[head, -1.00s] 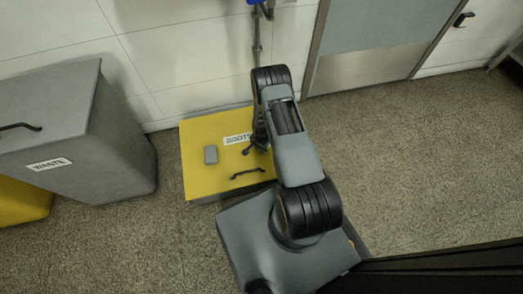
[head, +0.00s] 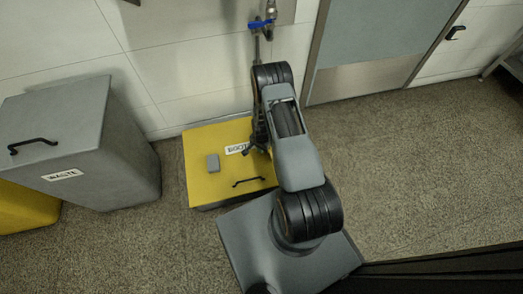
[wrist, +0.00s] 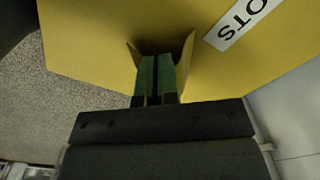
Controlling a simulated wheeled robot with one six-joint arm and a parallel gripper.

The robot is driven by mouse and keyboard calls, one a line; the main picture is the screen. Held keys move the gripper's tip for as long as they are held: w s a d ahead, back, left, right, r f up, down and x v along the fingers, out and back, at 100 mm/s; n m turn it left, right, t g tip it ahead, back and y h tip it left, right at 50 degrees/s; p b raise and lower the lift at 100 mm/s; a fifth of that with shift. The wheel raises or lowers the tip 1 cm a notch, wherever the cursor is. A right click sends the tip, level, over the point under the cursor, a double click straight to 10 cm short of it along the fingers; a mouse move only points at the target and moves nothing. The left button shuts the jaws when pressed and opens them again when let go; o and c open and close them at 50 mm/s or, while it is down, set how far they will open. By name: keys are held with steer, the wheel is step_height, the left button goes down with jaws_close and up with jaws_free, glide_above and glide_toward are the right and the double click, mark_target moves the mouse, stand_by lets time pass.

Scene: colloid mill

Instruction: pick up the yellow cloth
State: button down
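My gripper (wrist: 156,62) points at the yellow lid of a box, its two green-padded fingers close together with a thin dark gap between them. A thin yellow piece with raised edges, which looks like the yellow cloth (wrist: 186,58), shows on both sides of the fingers and appears pinched between them. Its colour nearly matches the lid behind it. In the head view my gripper (head: 249,150) is small and dark over the right part of the lid, and I cannot make out the cloth there.
A grey waste bin (head: 110,130) stands at left. A wall and door (head: 365,75) are behind. Floor at right is clear.

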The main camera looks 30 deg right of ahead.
steer(key=shift+r+p, duration=0.7)
steer(key=shift+r, duration=1.05)
step_height(320, 180, up, 9)
steer(key=p, duration=0.6)
steer(key=shift+r, duration=0.1)
